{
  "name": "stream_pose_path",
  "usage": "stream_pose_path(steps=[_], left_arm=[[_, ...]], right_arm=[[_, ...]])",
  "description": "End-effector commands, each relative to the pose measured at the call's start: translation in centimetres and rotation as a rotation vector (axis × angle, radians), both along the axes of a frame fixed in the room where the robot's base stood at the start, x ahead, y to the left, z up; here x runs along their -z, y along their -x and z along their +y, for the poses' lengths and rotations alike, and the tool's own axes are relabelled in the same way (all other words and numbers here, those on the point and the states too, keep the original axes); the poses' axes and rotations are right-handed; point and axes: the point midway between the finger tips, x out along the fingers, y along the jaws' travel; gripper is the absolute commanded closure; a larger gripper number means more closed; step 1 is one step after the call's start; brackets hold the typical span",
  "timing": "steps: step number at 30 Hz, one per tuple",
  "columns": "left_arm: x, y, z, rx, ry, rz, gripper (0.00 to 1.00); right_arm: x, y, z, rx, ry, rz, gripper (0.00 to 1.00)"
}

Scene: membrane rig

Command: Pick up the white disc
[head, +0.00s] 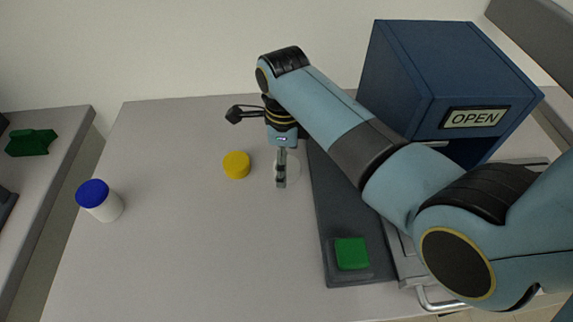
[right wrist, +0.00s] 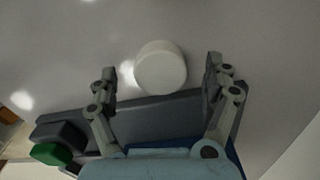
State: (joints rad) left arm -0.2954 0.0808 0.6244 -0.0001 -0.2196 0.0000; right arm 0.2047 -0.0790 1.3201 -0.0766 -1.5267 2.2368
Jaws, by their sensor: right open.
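The white disc (right wrist: 161,68) lies on the grey table, between the two open fingers of my right gripper (right wrist: 160,85) in the right wrist view. No finger touches it there. In the head view the white disc (head: 293,171) is partly hidden behind my right gripper (head: 281,180), which points down over it. I cannot tell the exact height of the fingertips above the table. My left gripper is not in view.
A yellow disc (head: 236,165) lies left of the white disc. A white jar with a blue lid (head: 99,200) stands further left. A dark panel (head: 335,215) with a green button (head: 352,253) and a blue box marked OPEN (head: 440,75) are at right.

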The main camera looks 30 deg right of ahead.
Motion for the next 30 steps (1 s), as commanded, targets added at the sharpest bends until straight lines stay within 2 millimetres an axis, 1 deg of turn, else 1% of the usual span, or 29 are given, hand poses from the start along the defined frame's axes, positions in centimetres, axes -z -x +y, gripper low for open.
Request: stream_pose_path(steps=[1,4,11,12,16,23,24,30], left_arm=[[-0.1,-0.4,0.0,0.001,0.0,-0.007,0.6],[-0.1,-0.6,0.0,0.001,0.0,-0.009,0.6],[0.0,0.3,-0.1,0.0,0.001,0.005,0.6],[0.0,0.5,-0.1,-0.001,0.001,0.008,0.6],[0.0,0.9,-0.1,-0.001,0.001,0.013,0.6],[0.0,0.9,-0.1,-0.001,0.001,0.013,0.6],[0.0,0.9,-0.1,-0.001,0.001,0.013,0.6],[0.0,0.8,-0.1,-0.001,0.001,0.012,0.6]], right_arm=[[0.7,0.0,0.0,0.0,0.0,0.003,0.17],[1.7,0.0,0.0,0.0,0.001,0.001,0.17],[2.0,0.0,0.0,0.0,0.001,-0.001,0.17],[2.0,0.0,0.0,0.0,0.001,-0.001,0.18],[2.0,0.0,0.0,0.0,0.001,-0.001,0.35],[2.0,0.0,0.0,0.0,0.001,-0.001,0.65],[2.0,0.0,0.0,0.0,0.001,-0.001,0.67],[2.0,0.0,0.0,0.0,0.001,-0.001,0.68]])
